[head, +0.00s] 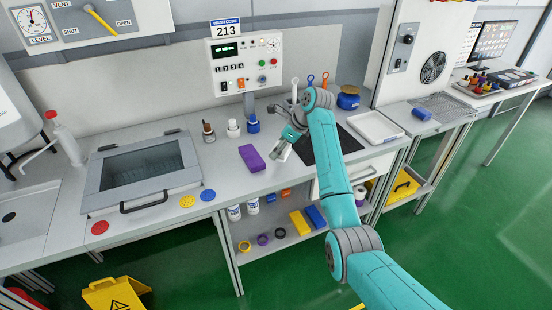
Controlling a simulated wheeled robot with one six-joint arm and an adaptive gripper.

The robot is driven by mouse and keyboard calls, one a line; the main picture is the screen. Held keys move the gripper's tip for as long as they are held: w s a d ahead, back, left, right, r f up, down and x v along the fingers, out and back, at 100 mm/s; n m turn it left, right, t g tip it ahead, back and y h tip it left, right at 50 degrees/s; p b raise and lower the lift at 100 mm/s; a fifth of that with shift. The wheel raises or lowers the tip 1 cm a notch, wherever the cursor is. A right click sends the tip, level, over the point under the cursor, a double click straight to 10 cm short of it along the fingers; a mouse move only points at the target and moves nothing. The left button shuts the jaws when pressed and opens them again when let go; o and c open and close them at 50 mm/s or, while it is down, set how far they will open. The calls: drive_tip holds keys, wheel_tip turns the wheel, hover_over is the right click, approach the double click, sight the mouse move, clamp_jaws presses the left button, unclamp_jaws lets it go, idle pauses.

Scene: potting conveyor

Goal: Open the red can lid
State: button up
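A red object (28,297) is on the floor in the bottom left corner of the head view, cut off by the frame edge. It may be the red can's lid, but I cannot tell its shape or whether it is open. My gripper (279,149) is over the bench at the middle of the view, far to the right of the red object. Its fingers are small here and partly overlap a white item behind, so I cannot tell whether they are open or shut. A flat red disc (100,228) lies at the bench's front left.
A glass-topped hatch (145,200), a purple block (251,158) and several bottles are on the bench. A shelf below holds bottles and blocks. Green floor (460,220) is clear at right.

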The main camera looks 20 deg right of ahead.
sight(279, 166)
drive_tip(key=shift+f, duration=2.45)
drive_tip(key=shift+f, duration=0.15)
drive_tip(key=o, duration=1.1)
drive_tip(key=shift+c, duration=0.2)
